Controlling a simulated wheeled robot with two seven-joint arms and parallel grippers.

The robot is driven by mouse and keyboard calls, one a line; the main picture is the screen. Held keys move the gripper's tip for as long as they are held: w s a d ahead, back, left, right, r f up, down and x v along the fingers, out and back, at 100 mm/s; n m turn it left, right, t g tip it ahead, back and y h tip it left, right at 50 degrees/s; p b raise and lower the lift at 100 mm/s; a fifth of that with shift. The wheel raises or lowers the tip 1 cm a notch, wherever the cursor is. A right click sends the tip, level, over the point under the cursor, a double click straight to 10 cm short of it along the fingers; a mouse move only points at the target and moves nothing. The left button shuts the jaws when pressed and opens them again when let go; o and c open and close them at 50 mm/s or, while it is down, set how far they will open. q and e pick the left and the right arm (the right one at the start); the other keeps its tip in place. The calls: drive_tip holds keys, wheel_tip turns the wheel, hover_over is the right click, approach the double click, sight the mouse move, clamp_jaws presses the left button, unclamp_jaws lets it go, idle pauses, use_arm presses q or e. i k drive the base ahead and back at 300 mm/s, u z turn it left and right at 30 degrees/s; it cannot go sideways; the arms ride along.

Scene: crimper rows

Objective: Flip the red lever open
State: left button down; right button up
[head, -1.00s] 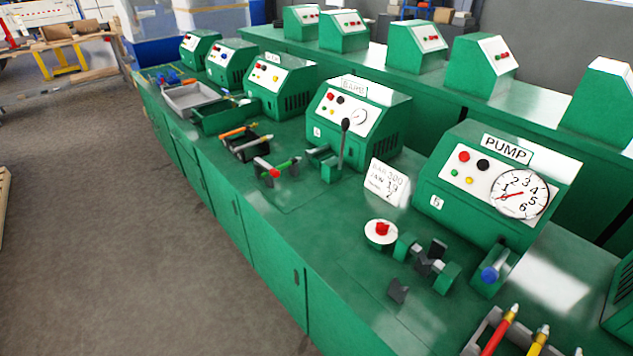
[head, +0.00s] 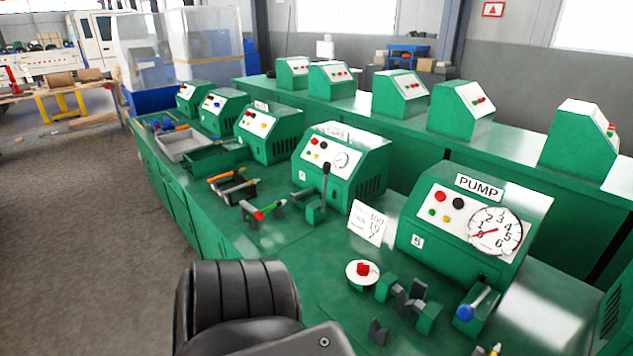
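A small red handle (head: 362,269) sits on a round white disc (head: 352,280) on the green bench, in front of the PUMP box. It is small, and I cannot tell which way it is turned. Another red piece is the end of a red and green bar (head: 268,210) lying on a stand farther left. I cannot tell for sure which is the lever. A black link of my arm covers the lower middle of the head view, left of the disc and apart from it. Neither gripper shows.
The PUMP box (head: 477,215) with its gauge stands behind the disc. Grey and green blocks (head: 407,298) and a blue-knobbed lever (head: 466,311) stand to the right. A black-knobbed lever (head: 325,183) and a white card (head: 367,223) stand behind. Bare bench lies left of the disc.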

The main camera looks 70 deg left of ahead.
sight(252, 211)
drive_tip(key=z, duration=0.1)
drive_tip(key=k, duration=0.6)
drive_tip(key=u, duration=1.35)
